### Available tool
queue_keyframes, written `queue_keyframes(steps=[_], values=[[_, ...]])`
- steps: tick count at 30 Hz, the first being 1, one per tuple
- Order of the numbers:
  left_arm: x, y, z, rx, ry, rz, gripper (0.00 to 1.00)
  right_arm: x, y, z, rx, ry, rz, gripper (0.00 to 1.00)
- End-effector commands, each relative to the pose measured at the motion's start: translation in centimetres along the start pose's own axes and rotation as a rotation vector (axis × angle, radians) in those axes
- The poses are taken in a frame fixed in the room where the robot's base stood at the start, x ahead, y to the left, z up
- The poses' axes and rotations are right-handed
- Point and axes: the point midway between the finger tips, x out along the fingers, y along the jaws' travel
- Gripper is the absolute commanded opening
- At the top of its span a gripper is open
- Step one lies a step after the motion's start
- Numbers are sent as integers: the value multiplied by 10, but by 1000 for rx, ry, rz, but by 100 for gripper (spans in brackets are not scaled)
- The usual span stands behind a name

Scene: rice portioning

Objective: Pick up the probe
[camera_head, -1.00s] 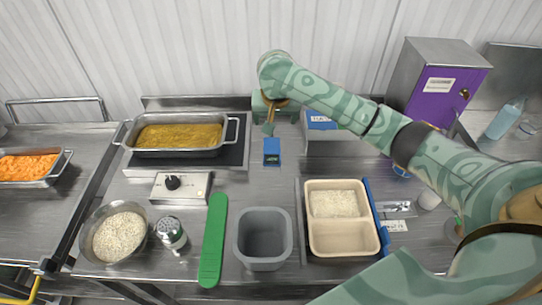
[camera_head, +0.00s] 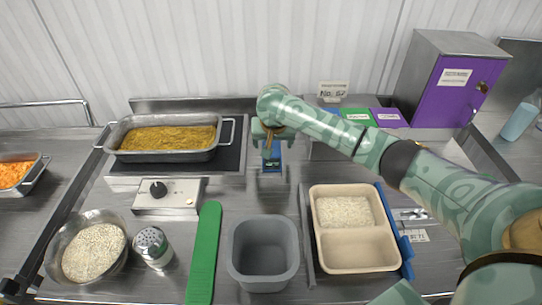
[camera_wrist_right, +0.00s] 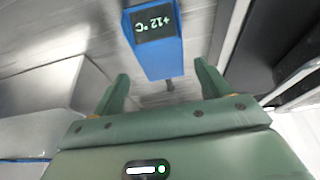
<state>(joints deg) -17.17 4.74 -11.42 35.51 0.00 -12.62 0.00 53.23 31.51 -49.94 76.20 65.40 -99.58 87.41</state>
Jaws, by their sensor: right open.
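The probe (camera_head: 270,156) is a small blue device behind the grey tub, partly covered by my right gripper (camera_head: 271,167) in the head view. In the right wrist view the probe (camera_wrist_right: 154,47) shows a dark display reading +12 °C. There my right gripper (camera_wrist_right: 161,82) is open, its two green fingers apart. The blue body lies just ahead of the fingertips, roughly in line with the gap, with a short dark part pointing into it. The fingers do not appear to be closed on it. My left gripper is not in view.
Left of the probe is a hotplate with a tray of yellow food (camera_head: 168,140). In front are a green strip (camera_head: 204,255), a grey tub (camera_head: 263,255) and a two-compartment beige tray (camera_head: 358,252) with rice. A purple-fronted cabinet (camera_head: 446,95) stands back right.

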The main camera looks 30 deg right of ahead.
Motion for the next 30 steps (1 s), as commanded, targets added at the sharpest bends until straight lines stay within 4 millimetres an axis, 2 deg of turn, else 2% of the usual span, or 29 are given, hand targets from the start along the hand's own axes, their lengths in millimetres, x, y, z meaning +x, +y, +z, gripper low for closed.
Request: queue_keyframes(steps=[1,6,13,18,30], values=[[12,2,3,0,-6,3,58,15,-2,4,-1,-4,3,76],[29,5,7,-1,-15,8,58,41,-4,5,0,-2,3,76],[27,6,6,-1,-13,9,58,39,-3,3,0,1,2,76],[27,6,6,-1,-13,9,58,39,-3,3,0,1,2,29],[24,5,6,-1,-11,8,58,34,-4,1,0,1,1,28]])
